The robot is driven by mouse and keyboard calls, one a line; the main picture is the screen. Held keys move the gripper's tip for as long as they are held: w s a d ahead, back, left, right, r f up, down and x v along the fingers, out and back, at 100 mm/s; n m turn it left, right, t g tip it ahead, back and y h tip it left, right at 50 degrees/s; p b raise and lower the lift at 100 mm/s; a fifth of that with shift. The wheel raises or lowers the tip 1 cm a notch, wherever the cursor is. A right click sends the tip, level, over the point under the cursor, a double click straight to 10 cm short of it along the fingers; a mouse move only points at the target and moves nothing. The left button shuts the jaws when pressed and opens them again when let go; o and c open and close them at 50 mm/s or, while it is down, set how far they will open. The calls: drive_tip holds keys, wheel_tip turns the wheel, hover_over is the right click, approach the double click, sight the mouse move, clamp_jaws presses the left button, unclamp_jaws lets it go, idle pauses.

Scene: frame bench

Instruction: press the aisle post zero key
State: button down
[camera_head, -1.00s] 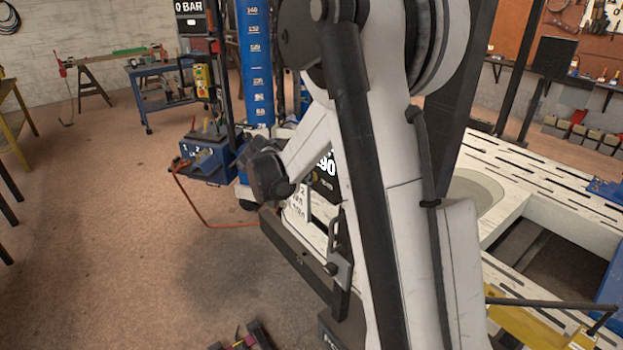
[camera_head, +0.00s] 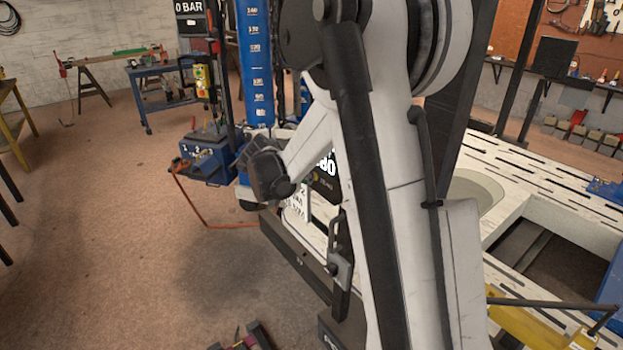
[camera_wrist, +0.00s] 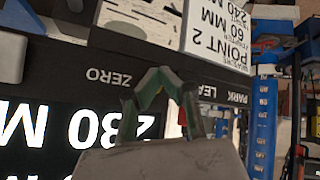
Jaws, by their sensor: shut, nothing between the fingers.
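In the wrist view the picture is upside down. My gripper (camera_wrist: 163,74) has green and dark fingers whose tips come together just right of the ZERO word, over the strip. The zero key itself is not clearly visible; the fingers cover that part. I cannot tell whether the tips touch it. Beside the strip is a lit black display (camera_wrist: 60,130) with large white characters. In the head view my arm hides the fingertips; part of a black display (camera_head: 325,175) shows behind it.
A white POINT 2 placard (camera_wrist: 215,40) stands beside the strip. A blue scale column (camera_head: 254,65) rises behind my arm. A slotted white bench (camera_head: 540,185) is at right, and a blue cart (camera_head: 165,90) is at back left. The floor at left is open.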

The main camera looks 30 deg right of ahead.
drive_tip(key=shift+a, duration=0.75)
drive_tip(key=shift+s+a+b, duration=0.15)
drive_tip(key=shift+a+b, duration=0.45)
drive_tip(key=shift+a, duration=1.9)
